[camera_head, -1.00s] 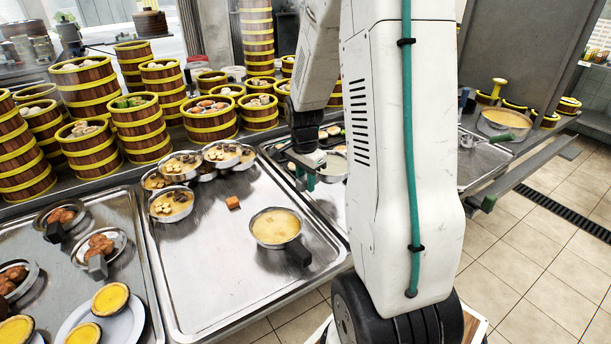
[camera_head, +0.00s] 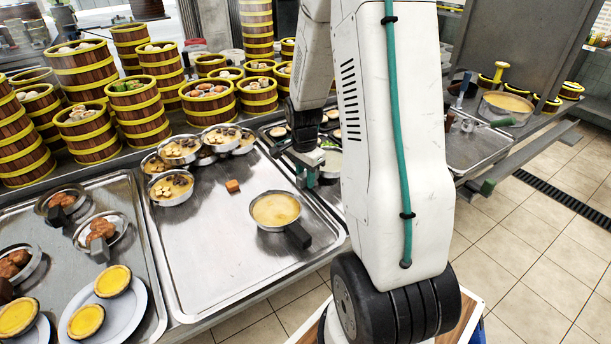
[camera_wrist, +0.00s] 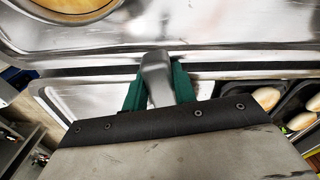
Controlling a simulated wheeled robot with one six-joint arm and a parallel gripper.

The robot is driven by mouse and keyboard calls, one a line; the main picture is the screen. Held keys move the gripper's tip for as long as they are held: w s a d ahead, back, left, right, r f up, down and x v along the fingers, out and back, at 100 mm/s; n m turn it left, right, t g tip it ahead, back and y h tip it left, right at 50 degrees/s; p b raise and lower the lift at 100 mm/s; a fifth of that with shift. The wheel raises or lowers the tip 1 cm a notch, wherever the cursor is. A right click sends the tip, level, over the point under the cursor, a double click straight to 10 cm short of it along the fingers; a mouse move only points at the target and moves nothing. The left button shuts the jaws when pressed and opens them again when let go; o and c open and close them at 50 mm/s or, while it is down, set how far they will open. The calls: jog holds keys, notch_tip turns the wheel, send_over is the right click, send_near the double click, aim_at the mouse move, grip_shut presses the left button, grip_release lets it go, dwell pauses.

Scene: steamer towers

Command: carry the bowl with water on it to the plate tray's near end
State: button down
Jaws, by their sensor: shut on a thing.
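Steamer towers (camera_head: 84,72) line the back. Dark trays with buns (camera_wrist: 290,110) lie at right in the wrist view.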

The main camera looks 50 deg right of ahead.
jog(key=shift+f, duration=0.4)
jog(key=c, duration=1.1)
grip_release()
jog(key=shift+o, duration=0.2)
notch_tip(320, 180, up, 8)
jog(key=shift+a+f, duration=0.1)
jog(key=shift+a, duration=0.05)
jog(key=shift+r, duration=2.25)
